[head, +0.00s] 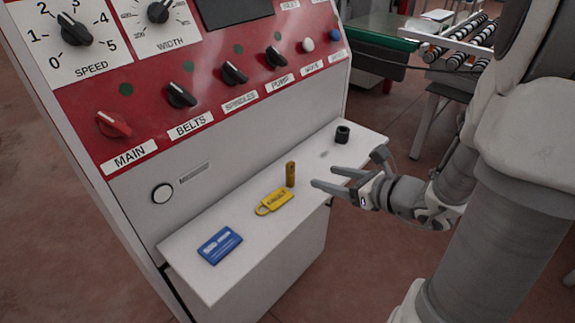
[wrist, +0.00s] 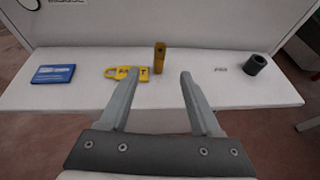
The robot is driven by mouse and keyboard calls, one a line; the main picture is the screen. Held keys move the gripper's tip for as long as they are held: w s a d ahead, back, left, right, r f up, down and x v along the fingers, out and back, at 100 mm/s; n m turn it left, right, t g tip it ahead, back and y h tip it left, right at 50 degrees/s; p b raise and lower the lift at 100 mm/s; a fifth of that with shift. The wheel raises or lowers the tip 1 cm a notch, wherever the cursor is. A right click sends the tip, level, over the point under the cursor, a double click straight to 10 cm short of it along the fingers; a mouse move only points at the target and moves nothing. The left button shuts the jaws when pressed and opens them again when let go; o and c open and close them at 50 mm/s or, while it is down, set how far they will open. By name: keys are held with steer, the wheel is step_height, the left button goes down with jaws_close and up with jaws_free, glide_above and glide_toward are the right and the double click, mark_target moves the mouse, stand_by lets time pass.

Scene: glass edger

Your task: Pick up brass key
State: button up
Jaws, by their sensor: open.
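The brass key (head: 290,174) is a small brass-coloured upright piece on the white shelf (head: 222,277) of the machine. The fingers are apart from the key.
A yellow padlock-shaped tag (head: 276,201) lies close left of the key. A blue card (head: 220,245) lies further left. A black cylinder (head: 342,134) stands at the shelf's far end. The red and white control panel (head: 190,75) rises behind the shelf.

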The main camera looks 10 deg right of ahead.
mark_target(291, 168)
steer(key=p+x, duration=0.1)
steer(key=x, duration=1)
steer(key=shift+s, duration=0.1)
steer(key=shift+r+p+x, duration=0.1)
steer(key=shift+p+x, duration=0.1)
steer(key=shift+x, duration=1.25)
steer(key=shift+r+p+x, duration=0.15)
steer(key=shift+p+x, duration=0.05)
steer(key=shift+x, duration=1.25)
jaws_close()
